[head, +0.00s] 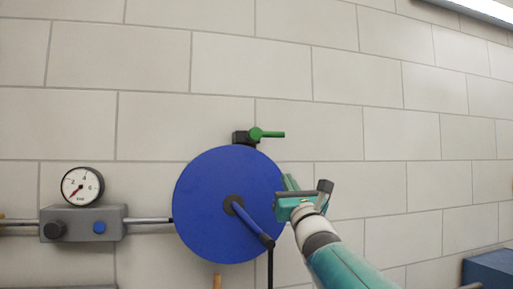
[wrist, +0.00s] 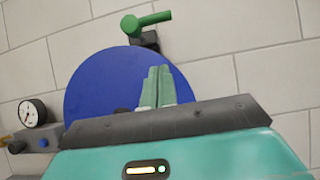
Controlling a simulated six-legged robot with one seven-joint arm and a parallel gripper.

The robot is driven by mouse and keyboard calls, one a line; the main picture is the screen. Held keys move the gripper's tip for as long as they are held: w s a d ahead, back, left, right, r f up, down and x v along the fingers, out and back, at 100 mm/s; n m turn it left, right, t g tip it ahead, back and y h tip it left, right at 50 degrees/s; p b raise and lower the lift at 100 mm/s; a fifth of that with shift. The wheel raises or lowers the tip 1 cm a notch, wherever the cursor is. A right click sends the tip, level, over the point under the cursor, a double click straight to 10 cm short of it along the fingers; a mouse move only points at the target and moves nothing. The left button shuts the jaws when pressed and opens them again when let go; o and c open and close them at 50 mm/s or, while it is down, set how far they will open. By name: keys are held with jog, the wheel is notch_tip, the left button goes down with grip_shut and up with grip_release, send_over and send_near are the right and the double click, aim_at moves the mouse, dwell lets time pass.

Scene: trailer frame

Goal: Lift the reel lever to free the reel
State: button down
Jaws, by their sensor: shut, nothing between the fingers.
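A round blue reel (head: 215,185) is mounted against the tiled wall. A green lever (head: 268,134) on a small black block (head: 241,138) sits just above the reel's top edge and points right, about level. The lever (wrist: 146,22) also shows in the wrist view, above the reel (wrist: 95,85). My gripper (head: 289,183) is at the reel's right edge, below and to the right of the lever and apart from it. In the wrist view, the green fingers of my gripper (wrist: 158,72) are together and empty, in front of the reel. A blue crank arm (head: 252,224) runs from the reel's dark hub.
A grey box (head: 84,223) with a round gauge (head: 82,187) stands left of the reel, joined by a pipe (head: 150,220). A blue box (head: 488,269) is at the lower right. The wall around the lever is clear.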

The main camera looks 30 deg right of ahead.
aim_at(268, 134)
jog(key=s+r+x, duration=0.1)
jog(key=r+x, duration=0.1)
jog(key=x, duration=1)
jog(key=shift+r, duration=0.25)
